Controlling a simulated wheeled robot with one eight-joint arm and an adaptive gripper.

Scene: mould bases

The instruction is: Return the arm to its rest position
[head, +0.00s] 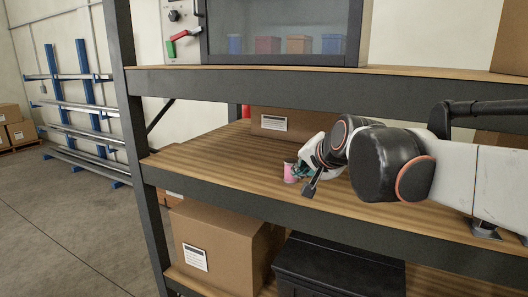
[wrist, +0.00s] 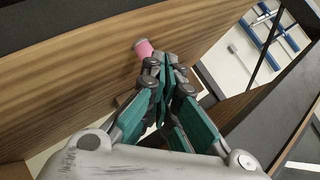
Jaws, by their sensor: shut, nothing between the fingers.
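My gripper (wrist: 166,72) is shut and empty in the wrist view, its grey fingertips together between the teal finger pads. In the head view my gripper (head: 304,172) is over the middle wooden shelf (head: 205,160), partly hidden by my own wrist. A small pink cylinder (head: 290,173) stands on that shelf near its front edge, just left of the gripper. It also shows in the wrist view (wrist: 143,48), just beyond the fingertips. I cannot tell whether the fingers touch it.
A cardboard box (head: 283,124) stands at the back of the shelf. Another box (head: 215,245) and a black case (head: 338,268) are below. A dark upright (head: 135,140) bounds the rack's left side. A blue rack (head: 85,100) stands far left, with clear floor before it.

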